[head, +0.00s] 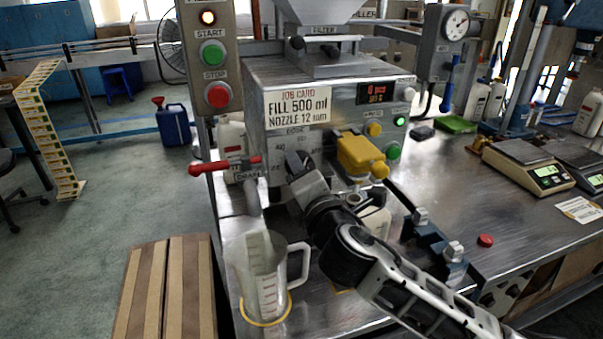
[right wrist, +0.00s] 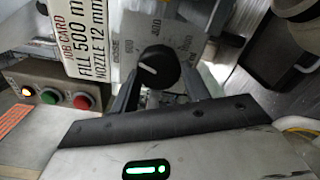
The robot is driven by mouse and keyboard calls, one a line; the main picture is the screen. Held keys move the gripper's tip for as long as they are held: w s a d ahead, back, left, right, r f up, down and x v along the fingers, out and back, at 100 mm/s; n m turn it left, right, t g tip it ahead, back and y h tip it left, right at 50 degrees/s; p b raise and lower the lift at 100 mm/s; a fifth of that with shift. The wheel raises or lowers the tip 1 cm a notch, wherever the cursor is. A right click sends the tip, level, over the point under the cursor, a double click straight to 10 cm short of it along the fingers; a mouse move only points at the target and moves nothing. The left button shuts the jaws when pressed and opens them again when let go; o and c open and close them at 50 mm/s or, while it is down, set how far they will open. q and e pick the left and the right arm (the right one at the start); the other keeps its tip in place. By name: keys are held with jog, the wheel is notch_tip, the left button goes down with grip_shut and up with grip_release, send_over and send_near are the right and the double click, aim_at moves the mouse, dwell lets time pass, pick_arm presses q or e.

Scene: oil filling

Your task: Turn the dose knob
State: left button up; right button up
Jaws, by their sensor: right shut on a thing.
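The dose knob (right wrist: 158,66) is a round black knob with a white pointer mark, on a grey dial plate printed DOSE with numbers around it. In the right wrist view, my right gripper (right wrist: 157,84) has one finger on each side of the knob and is shut on it. In the head view, my right gripper (head: 299,165) reaches the front of the filling machine (head: 345,85) and hides most of the knob. The job card (head: 298,107) above the dial reads FILL 500 ml, NOZZLE 12 mm. My left gripper is not in view.
A clear measuring jug (head: 263,275) stands on the bench below, left of my right arm. A red-handled lever (head: 225,166) sticks out left of the dial, and a yellow part (head: 361,154) is close on the right. Scales (head: 528,165) stand farther right.

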jog(key=n, duration=0.6)
jog(key=shift+d+f+n, duration=0.1)
jog(key=shift+f+n, duration=0.1)
jog(key=shift+n, duration=0.1)
dwell(0.5)
jog(key=o, duration=1)
jog(key=shift+s, duration=0.1)
jog(key=b+v, duration=0.2)
jog(key=v, duration=1.3)
jog(key=shift+s+d+r, duration=0.1)
jog(key=shift+s+d, duration=0.1)
jog(key=shift+s, duration=0.15)
